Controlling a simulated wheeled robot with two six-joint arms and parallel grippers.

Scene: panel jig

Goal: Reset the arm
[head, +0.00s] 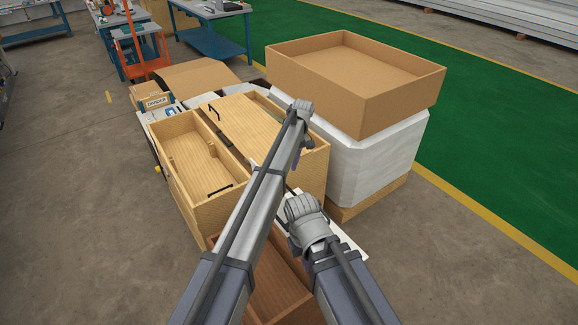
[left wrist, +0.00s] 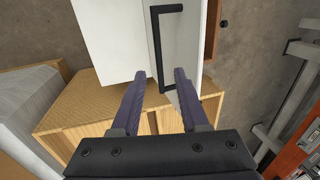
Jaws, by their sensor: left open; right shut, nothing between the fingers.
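My left gripper (left wrist: 160,85) is open and empty in the left wrist view, its two dark purple fingers apart. It is above a white panel with a black bar handle (left wrist: 160,50) and close to the edge of a wooden cabinet (left wrist: 85,105). In the head view my left arm reaches up across the cabinet (head: 318,165), and its fingers are hard to make out. My right gripper (head: 292,240) is mostly hidden by its own arm in front of the cabinet; it is shut and empty.
An open wooden drawer (head: 180,150) is at the cabinet's left. A reddish-brown drawer (head: 275,285) lies below my arms. A large open cardboard box (head: 390,100) sits on a white wrapped stack (head: 375,155) at the right. Floor at the left is clear.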

